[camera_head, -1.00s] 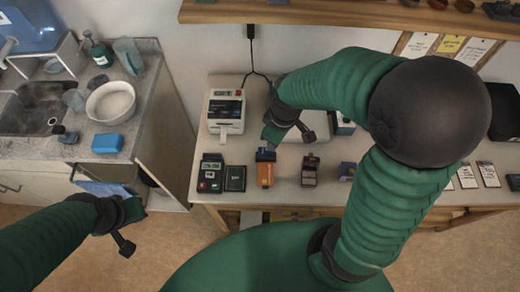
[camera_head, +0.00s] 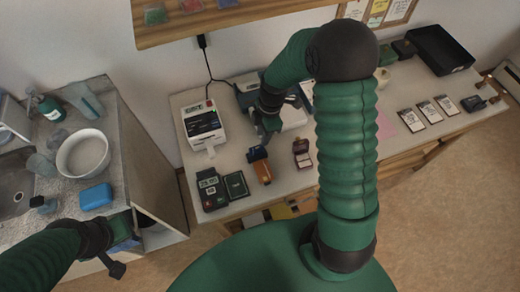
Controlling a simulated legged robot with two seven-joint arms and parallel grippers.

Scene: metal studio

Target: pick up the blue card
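A small dark blue flat piece (camera_head: 257,154) shows at the far end of an orange-brown item (camera_head: 262,172) on the workbench; it may be the blue card, but it is too small to be sure. My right gripper (camera_head: 266,136) points down just above and behind this blue piece. I cannot tell whether it touches it, and its finger gap is unclear. My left gripper (camera_head: 122,246) is low at the left, in front of the sink counter and away from the workbench items; its fingers are hard to make out.
A white label printer (camera_head: 203,125), a black card terminal (camera_head: 211,188) and a dark red box (camera_head: 302,152) stand near the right gripper. Cards (camera_head: 426,112) and a black tray (camera_head: 440,50) lie at right. A wooden shelf (camera_head: 230,25) overhangs the back. A blue sponge (camera_head: 96,196) lies by the sink.

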